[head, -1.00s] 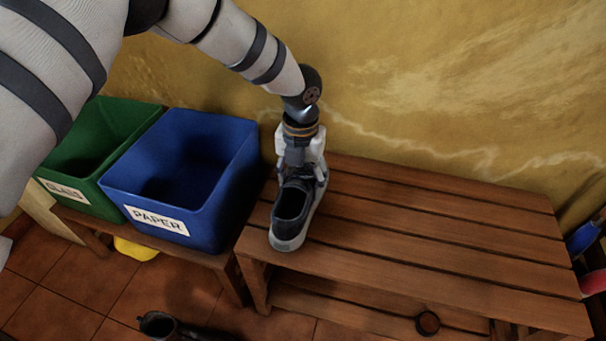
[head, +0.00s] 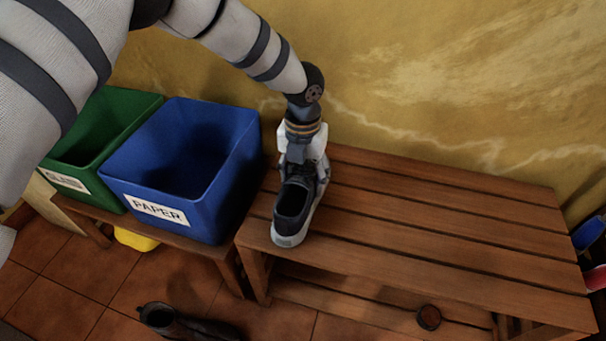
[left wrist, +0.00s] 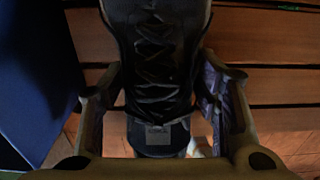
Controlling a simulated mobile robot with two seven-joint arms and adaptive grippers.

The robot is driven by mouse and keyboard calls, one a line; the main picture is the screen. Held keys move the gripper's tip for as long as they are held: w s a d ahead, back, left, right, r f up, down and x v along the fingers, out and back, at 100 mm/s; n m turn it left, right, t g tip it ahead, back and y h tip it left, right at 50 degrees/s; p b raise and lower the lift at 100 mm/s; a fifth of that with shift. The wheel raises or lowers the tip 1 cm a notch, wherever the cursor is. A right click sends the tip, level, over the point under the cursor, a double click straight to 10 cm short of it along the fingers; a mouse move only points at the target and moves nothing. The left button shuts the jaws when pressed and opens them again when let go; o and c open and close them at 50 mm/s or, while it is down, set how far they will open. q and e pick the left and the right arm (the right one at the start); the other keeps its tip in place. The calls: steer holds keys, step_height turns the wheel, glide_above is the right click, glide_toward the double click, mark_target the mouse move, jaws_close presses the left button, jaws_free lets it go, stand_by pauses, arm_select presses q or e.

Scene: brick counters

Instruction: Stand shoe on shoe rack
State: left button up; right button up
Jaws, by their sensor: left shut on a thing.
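The shoe (head: 291,213), dark with a pale sole, is at the left end of the wooden slatted shoe rack (head: 430,213), upright with its heel toward the rack's front edge. My left gripper (head: 302,172) is shut on the shoe from the wall side. In the left wrist view the shoe's dark laces (left wrist: 155,55) lie between the two fingers of the left gripper (left wrist: 165,120). I cannot tell whether the sole touches the slats. My right gripper is not in view.
A blue PAPER bin (head: 185,170) stands close to the left of the rack, with a green GLASS bin (head: 98,140) beyond it. A dark boot (head: 180,325) lies on the tiled floor. A small round dark item (head: 429,317) is on the lower shelf. The top slats to the right are clear.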

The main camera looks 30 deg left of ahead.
arm_select(q)
steer(key=o, duration=1.4)
